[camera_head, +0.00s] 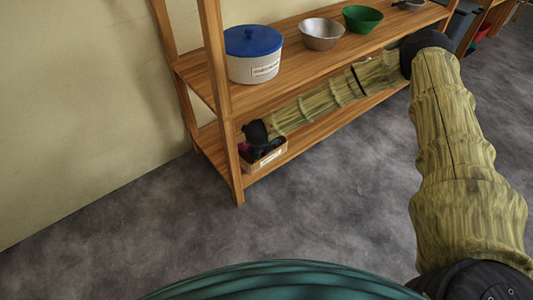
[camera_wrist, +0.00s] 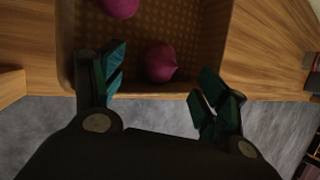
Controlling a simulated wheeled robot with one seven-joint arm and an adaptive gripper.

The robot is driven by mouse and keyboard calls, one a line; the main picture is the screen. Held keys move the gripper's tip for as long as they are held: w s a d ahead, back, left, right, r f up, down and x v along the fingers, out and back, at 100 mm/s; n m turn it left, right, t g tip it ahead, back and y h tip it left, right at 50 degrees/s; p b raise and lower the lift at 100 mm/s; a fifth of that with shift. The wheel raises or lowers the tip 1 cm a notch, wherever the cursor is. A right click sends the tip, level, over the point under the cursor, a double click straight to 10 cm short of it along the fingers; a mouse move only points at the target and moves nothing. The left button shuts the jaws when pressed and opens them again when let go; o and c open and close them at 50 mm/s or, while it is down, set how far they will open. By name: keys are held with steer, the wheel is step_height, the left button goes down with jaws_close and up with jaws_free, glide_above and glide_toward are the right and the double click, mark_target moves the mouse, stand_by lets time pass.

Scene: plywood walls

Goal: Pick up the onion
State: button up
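A purple-red onion (camera_wrist: 161,62) lies in a box (camera_wrist: 190,89) near its front wall. A second purple-red onion (camera_wrist: 118,7) lies farther back in the box, cut off by the top edge of the wrist view. My gripper (camera_wrist: 162,88) is open, its teal fingers apart on either side of the nearer onion and not visibly touching it. In the head view the labelled box (camera_head: 270,160) sits on the lower shelf. There my gripper (camera_head: 258,150) reaches down at the box and hides most of its inside.
A wooden shelf unit (camera_head: 330,115) stands along the wall, with its post (camera_head: 222,120) close left of my gripper. Its upper shelf, above my forearm, carries a white pot with a blue lid (camera_head: 253,55), a metal bowl (camera_head: 321,34) and a green bowl (camera_head: 362,19). The grey floor in front is clear.

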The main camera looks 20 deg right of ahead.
steer(key=b+x, duration=0.3)
steer(key=x, duration=0.1)
steer(key=shift+s+d+f, duration=0.1)
steer(key=shift+s+f, duration=0.1)
steer(key=shift+s, duration=0.05)
steer(key=shift+w+f+b, duration=0.25)
steer(key=shift+f+b, duration=0.05)
steer(key=shift+f, duration=0.25)
steer(key=shift+d+r, duration=0.1)
steer(key=shift+r, duration=0.05)
steer(key=shift+c, duration=0.8)
steer(key=c, duration=1)
